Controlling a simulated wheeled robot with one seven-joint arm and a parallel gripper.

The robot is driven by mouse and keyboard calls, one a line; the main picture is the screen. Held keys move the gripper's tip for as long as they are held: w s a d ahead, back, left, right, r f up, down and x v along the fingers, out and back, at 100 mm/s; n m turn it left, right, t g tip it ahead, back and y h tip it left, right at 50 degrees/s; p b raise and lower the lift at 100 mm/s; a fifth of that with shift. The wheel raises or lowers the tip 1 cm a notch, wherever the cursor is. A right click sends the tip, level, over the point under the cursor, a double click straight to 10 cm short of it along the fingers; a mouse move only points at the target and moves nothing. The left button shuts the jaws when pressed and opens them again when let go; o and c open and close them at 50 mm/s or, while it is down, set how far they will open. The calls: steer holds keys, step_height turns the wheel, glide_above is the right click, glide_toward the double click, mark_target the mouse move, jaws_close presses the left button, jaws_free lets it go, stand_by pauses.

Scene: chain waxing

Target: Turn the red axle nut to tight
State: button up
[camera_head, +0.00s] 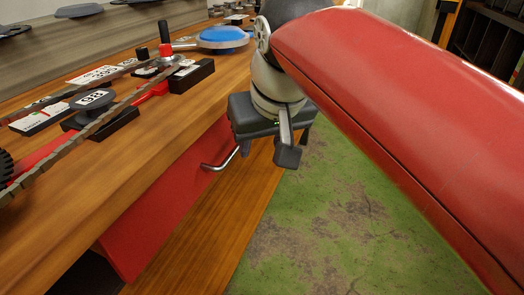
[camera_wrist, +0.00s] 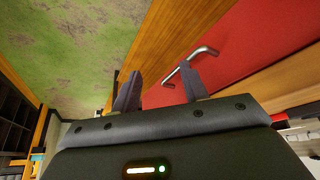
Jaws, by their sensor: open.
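My gripper (camera_head: 267,152) is open and points down beside the bench front, with nothing held between its fingers. In the wrist view its two fingers (camera_wrist: 158,80) stand apart. A small red part (camera_head: 166,50) sits at the foot of an upright black handle (camera_head: 164,31) on the bench; it may be the red axle nut, but it is too small to be sure. My gripper is lower and to the right of it, well apart. The nut does not show in the wrist view.
A red drawer front (camera_head: 165,205) with a metal handle (camera_head: 220,163) is close to my gripper; the handle (camera_wrist: 205,51) shows past one finger in the wrist view. A chain (camera_head: 60,165), a spool marked 98 (camera_head: 92,100) and a blue disc (camera_head: 222,36) are on the bench. Green floor (camera_head: 330,235) is open.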

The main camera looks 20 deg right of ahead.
steer(key=shift+s+d+f, duration=0.15)
steer(key=shift+s+f, duration=0.1)
steer(key=shift+f, duration=0.35)
steer(key=shift+s+d+f, duration=0.2)
steer(key=shift+f, duration=0.45)
steer(key=shift+s+d+f, duration=0.15)
steer(key=shift+s+f, duration=0.1)
steer(key=shift+f, duration=0.35)
steer(key=shift+f, duration=0.1)
